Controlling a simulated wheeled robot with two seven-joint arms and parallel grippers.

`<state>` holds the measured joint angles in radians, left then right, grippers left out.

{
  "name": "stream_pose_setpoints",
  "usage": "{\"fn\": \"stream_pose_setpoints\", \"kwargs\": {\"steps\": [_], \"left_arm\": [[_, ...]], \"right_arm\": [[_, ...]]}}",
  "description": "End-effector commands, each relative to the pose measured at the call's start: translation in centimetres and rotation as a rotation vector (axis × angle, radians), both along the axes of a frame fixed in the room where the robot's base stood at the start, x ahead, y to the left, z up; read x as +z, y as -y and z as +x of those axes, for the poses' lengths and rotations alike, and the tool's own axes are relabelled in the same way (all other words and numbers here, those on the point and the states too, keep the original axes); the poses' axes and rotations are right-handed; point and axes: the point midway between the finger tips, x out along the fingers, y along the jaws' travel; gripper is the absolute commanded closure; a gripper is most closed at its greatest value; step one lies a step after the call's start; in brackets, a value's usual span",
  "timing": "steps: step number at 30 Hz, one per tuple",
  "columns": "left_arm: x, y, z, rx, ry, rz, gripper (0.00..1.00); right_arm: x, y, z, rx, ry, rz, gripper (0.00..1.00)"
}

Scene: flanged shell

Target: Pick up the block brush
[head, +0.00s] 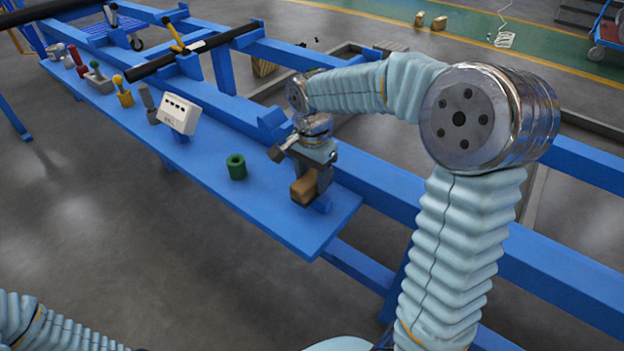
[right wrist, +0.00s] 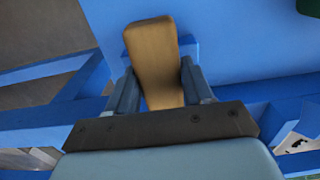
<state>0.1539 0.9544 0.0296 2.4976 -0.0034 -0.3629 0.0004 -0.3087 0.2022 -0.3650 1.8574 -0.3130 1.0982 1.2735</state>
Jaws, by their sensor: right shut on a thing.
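The block brush (head: 304,188) is a tan-brown block at the right end of the blue bench shelf in the head view. In the right wrist view the brush (right wrist: 153,55) stands out between the two fingers. My right gripper (head: 318,183) is shut on it, and it also shows in the right wrist view (right wrist: 160,92). I cannot tell whether the brush touches the shelf. Any bristles are hidden. My left gripper is out of view; only part of my left arm shows at the lower left.
The blue shelf (head: 262,215) holds a green cylinder (head: 236,167) left of the brush. A white box (head: 178,114), a yellow-topped tool (head: 123,92) and several other items stand farther left. Blue frame beams (head: 375,190) run behind the shelf. The shelf's front right corner is bare.

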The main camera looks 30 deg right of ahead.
Motion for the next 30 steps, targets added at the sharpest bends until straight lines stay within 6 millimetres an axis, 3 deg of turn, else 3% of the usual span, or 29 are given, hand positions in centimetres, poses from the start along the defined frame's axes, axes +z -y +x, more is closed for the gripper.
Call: {"fn": "stream_pose_setpoints", "kwargs": {"steps": [8,16,21,30], "left_arm": [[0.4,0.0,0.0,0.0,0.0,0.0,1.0],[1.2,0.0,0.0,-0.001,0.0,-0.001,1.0],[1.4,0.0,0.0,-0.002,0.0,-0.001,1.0],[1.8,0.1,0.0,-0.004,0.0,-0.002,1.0]], "right_arm": [[3.3,-0.1,0.1,0.001,0.004,0.001,0.84],[9.6,-4.7,3.0,0.004,0.005,0.0,0.84],[11.2,-8.6,5.4,0.004,0.001,-0.001,0.84],[12.8,-11.7,7.4,0.001,0.0,0.0,0.84]]}}
